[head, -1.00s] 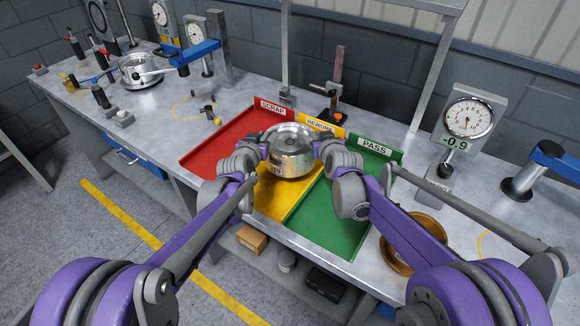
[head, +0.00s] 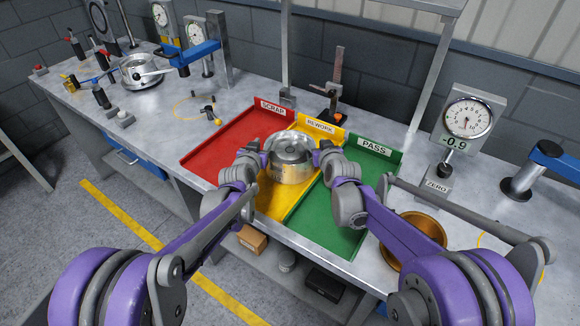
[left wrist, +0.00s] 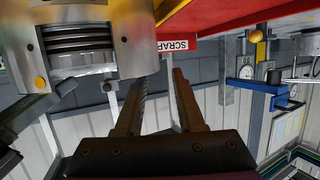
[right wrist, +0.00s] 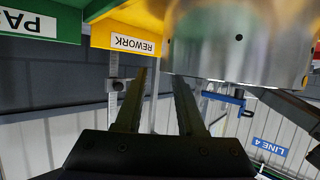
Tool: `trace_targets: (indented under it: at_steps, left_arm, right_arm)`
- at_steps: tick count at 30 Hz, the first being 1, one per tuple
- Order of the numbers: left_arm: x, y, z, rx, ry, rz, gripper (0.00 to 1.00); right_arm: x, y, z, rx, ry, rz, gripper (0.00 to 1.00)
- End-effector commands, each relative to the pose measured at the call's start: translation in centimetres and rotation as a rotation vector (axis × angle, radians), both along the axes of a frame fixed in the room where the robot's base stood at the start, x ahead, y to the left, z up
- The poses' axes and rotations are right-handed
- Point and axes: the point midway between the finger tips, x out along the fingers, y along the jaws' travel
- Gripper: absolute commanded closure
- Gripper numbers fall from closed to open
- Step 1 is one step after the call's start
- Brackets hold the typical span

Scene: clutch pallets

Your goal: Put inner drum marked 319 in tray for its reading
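The silver inner drum (head: 290,162) stands upright in the yellow REWORK tray (head: 274,205), towards its back; its mark is too small to read now. My left gripper (head: 256,155) is at the drum's left side, its fingers apart and empty in the left wrist view (left wrist: 158,75). There the drum (left wrist: 135,40) lies outside the fingers. My right gripper (head: 322,153) is at the drum's right side. Its fingers are also apart and empty in the right wrist view (right wrist: 163,75), with the drum (right wrist: 235,45) beside them. The gauge (head: 468,118) displays -0.9.
The red SCRAP tray (head: 215,150) lies left of the yellow one and the green PASS tray (head: 345,225) right. A brass-coloured ring or bowl (head: 432,228) sits at the right front. A fixture with a silver part (head: 140,72) stands at the back left.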

Motion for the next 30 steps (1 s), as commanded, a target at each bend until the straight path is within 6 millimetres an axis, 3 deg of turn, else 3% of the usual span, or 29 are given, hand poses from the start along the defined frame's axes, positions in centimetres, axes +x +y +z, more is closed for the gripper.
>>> trace_targets:
  at_steps: [14, 30]
  left_arm:
    - [-0.5, -0.1, 0.2, -0.002, 0.001, -0.003, 0.62]
    - [-9.3, 1.6, 3.2, -0.001, 0.001, -0.002, 0.62]
  right_arm:
    - [-0.1, 0.2, 0.0, 0.001, 0.001, 0.003, 0.62]
    - [0.0, 0.2, 0.0, 0.001, 0.001, 0.003, 0.62]
